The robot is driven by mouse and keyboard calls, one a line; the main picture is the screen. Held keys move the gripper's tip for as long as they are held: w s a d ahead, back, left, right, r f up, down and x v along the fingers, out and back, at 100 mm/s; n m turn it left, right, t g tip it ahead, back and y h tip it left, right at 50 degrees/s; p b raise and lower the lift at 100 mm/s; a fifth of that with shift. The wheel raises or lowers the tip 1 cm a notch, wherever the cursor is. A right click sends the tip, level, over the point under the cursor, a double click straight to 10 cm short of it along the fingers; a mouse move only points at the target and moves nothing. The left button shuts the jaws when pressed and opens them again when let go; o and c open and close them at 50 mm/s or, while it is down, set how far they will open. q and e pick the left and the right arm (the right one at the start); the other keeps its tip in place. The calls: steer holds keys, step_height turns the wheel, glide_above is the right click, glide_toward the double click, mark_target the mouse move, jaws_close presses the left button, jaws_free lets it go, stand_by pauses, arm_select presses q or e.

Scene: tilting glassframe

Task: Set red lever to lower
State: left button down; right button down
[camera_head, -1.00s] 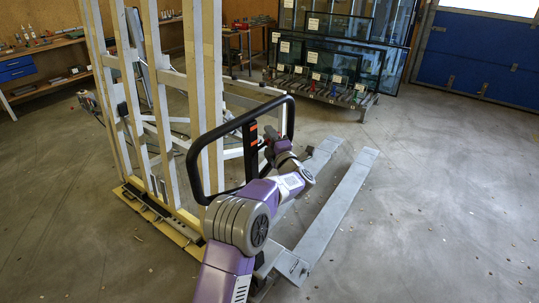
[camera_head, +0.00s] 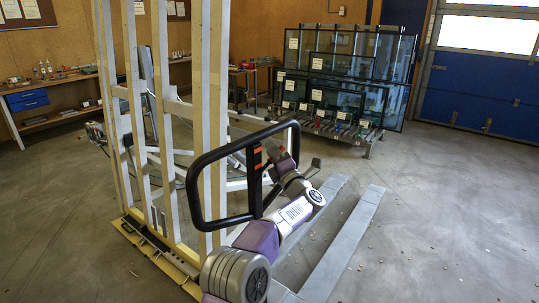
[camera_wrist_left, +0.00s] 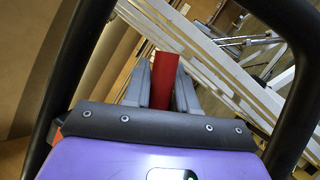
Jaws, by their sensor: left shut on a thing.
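The red lever (camera_wrist_left: 166,70) shows in the left wrist view as a flat red bar between my left gripper's two grey fingers. My left gripper (camera_wrist_left: 162,88) is shut on it. In the head view my left gripper (camera_head: 280,166) is beside the black post (camera_head: 254,172) with orange-red marks, at the black loop handle (camera_head: 190,190) of the frame cart. A small red spot shows there, but the lever's exact tilt cannot be told. My right gripper is not in view.
The tall pale glass frame (camera_head: 204,110) stands just left of the handle. Two grey floor beams (camera_head: 350,235) run away on the right. A rack of glass panes (camera_head: 345,75) stands behind. The floor at the right is clear.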

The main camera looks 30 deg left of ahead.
arm_select(q)
steer(key=c, duration=1)
jaws_free()
steer(key=v, duration=0.7)
steer(key=shift+s+d, duration=0.2)
steer(key=shift+d, duration=0.05)
steer(key=shift+f, duration=0.1)
